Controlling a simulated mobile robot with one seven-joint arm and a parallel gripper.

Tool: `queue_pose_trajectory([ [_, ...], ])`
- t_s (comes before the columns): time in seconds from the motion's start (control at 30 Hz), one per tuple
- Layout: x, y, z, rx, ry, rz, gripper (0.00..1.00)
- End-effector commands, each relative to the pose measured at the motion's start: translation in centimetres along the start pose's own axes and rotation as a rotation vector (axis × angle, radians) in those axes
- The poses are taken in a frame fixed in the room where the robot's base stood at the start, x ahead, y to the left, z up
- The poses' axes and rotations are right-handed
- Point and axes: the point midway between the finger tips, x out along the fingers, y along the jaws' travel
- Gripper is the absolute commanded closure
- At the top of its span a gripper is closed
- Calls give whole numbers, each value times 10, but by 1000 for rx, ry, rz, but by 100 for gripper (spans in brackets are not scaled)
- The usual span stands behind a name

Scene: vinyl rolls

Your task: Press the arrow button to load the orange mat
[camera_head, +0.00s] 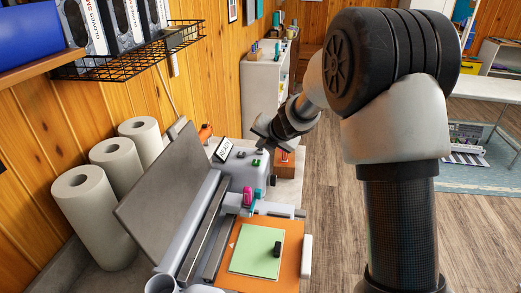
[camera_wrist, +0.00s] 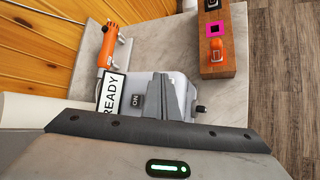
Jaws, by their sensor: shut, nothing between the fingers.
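The cutting machine (camera_head: 207,215) stands on the counter, its grey lid (camera_head: 160,190) raised. My gripper (camera_head: 268,137) is shut and empty, just above and behind the control end. In the wrist view, my gripper's fingers (camera_wrist: 175,92) cover part of the panel beside the READY screen (camera_wrist: 113,93) and the ON button (camera_wrist: 138,101). I cannot make out the arrow button.
A wooden holder (camera_wrist: 217,68) with an orange-handled tool stands behind the machine. An orange tool (camera_wrist: 106,52) lies near the wall. White rolls (camera_head: 100,190) stand left of the lid, under a wire shelf (camera_head: 130,60). Open floor (camera_head: 330,200) lies to the right.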

Motion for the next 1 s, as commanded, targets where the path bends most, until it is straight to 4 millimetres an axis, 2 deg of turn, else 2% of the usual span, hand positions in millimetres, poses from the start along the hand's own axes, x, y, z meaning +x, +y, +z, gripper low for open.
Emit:
queue_pose_trajectory([
  [0.27,1,-1,-1,0,1,-1,100],
  [0.6,-9,6,6,0,1,-1,100],
  [1.0,-10,7,7,0,1,0,100],
])
